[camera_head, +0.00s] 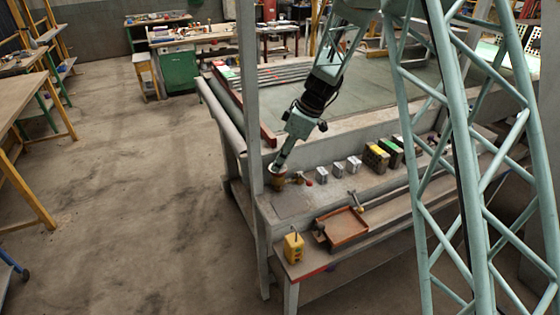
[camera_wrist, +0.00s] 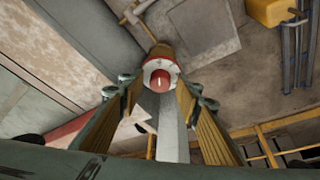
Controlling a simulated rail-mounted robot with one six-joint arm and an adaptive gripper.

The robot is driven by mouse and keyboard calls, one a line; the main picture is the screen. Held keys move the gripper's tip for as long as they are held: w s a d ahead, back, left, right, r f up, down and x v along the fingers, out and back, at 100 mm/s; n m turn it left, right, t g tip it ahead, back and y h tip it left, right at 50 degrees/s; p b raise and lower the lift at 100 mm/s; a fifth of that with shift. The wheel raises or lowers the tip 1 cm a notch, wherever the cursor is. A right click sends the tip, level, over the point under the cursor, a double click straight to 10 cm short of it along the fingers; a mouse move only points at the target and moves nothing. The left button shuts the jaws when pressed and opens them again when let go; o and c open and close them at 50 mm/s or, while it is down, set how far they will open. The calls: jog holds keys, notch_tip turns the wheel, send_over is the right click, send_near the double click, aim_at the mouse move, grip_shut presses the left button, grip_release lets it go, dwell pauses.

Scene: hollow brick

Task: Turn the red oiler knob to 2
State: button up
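The red oiler knob (camera_wrist: 160,79) sits in the middle of a round white dial (camera_wrist: 149,66) on top of a brownish oiler body (camera_wrist: 161,50). A small light mark shows on the knob; the dial's numbers are too small to read. In the head view the oiler (camera_head: 278,184) stands at the bench's near left corner, its top partly hidden by my gripper. My gripper (camera_head: 279,164) points down at it from above. In the wrist view my gripper (camera_wrist: 159,90) has its fingers apart, either side of the knob, with visible gaps to the red part.
On the bench are several small grey blocks (camera_head: 337,169), yellow and green boxes (camera_head: 377,157), and an orange-brown tray (camera_head: 343,228). A yellow box (camera_head: 293,247) stands at the front edge. A grey post (camera_head: 250,110) rises left of my gripper. Open floor lies left.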

jog(key=c, duration=0.7)
jog(key=shift+c, duration=0.2)
